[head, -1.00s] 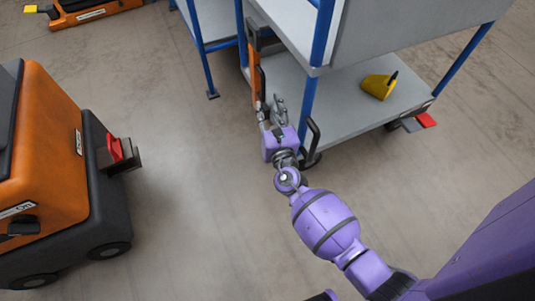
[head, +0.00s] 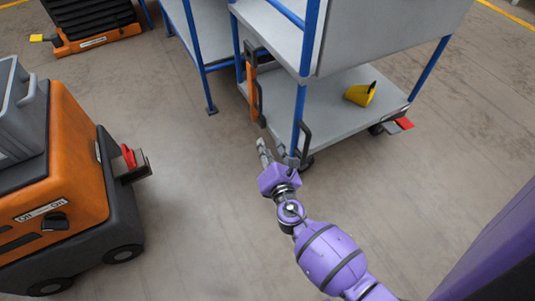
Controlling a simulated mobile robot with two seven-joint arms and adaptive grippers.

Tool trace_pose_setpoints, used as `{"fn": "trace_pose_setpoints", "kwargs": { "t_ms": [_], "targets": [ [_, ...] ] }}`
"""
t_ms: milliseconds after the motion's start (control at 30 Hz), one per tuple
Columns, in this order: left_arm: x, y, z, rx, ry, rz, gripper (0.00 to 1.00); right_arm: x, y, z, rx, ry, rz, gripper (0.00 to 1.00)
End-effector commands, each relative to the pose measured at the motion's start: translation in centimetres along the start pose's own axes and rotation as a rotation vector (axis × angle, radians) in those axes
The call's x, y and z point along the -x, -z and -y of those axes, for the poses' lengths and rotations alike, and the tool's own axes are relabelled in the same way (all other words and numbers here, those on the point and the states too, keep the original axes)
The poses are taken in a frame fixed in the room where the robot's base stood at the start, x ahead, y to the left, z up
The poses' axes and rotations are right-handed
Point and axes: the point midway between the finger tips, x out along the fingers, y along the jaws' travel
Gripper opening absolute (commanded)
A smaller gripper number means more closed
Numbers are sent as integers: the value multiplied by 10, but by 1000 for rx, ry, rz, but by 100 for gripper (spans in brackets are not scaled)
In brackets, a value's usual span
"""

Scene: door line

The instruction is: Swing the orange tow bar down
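The orange tow bar (head: 252,92) stands upright at the end of the blue-and-grey cart (head: 335,110), with dark parts at its top and along its side. My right gripper (head: 273,150) is on the near side of the bar, below its lower end in the picture, beside the cart's front blue post and black handle. Its fingers look apart with nothing between them, and they are clear of the bar. The far finger is partly lost against the cart post. My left gripper is out of view.
An orange-and-black tug (head: 65,190) with a red-topped coupling (head: 130,160) stands at the left. A yellow object (head: 359,95) lies on the cart's lower deck. Another orange vehicle (head: 92,38) is at the back left. The floor between tug and cart is clear.

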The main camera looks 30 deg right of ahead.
Motion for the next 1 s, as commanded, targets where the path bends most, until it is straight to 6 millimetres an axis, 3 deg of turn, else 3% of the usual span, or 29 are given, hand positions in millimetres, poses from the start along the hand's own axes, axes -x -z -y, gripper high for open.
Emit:
{"fn": "trace_pose_setpoints", "kwargs": {
  "t_ms": [767, 867, 933, 1000],
  "targets": [
    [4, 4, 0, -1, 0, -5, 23, 6, -1, 2, -70, 12, -10, 31],
    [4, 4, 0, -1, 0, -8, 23, 6, -1, 1, -226, 27, -17, 31],
    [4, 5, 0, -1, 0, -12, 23, 6, -3, -7, -407, 35, -28, 31],
    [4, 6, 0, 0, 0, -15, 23, 18, 2, -4, -618, 71, -54, 31]
  ]
}}
